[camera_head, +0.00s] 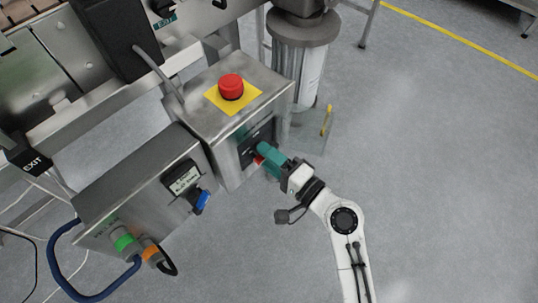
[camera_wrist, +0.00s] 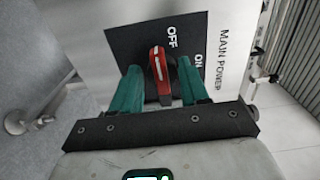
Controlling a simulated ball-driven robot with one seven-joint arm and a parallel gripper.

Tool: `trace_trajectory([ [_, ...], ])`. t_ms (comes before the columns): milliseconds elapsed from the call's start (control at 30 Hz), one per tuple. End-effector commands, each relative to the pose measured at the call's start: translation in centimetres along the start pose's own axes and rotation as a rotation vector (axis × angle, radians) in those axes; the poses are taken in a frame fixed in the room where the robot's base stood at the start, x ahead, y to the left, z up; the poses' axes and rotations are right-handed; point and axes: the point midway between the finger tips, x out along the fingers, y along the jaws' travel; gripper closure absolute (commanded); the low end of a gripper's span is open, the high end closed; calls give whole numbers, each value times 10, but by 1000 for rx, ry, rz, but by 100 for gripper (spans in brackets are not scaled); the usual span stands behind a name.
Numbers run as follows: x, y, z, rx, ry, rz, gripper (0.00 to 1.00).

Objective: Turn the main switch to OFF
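The main switch has a red handle with a white line (camera_wrist: 158,68) on a black plate (camera_wrist: 128,42) marked OFF and ON, beside the words MAIN POWER. In the wrist view the handle runs nearly upright, slightly tilted, its upper end near the OFF mark; the ON mark lies to its right. My gripper (camera_wrist: 160,80) is open, its green fingers on either side of the handle with narrow gaps showing. In the head view my gripper (camera_head: 266,156) is at the front of the steel box, and only a bit of the red handle (camera_head: 259,160) shows.
A red emergency button (camera_head: 231,87) on a yellow plate tops the same box. To its left a second box (camera_head: 135,185) carries a blue knob (camera_head: 203,200), a green button (camera_head: 123,241) and an orange one (camera_head: 152,256). The floor at the right is clear.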

Motion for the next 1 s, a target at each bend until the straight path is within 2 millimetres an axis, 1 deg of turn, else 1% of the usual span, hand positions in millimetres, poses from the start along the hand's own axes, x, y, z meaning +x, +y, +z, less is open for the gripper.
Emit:
trace_trajectory([
  [33, 0, 0, 0, 0, 0, 0, 50],
  [167, 0, 0, 0, 0, 0, -1, 39],
  [367, 0, -1, 0, 1, 1, -2, 39],
  [467, -3, -1, -1, 1, 2, -2, 39],
  [567, -14, -1, -1, 3, 4, 0, 39],
  [633, -25, -1, -1, 3, 3, 0, 39],
  [900, -77, -1, -1, 3, 5, 0, 39],
  [1000, -91, -1, -1, 2, 4, 0, 39],
])
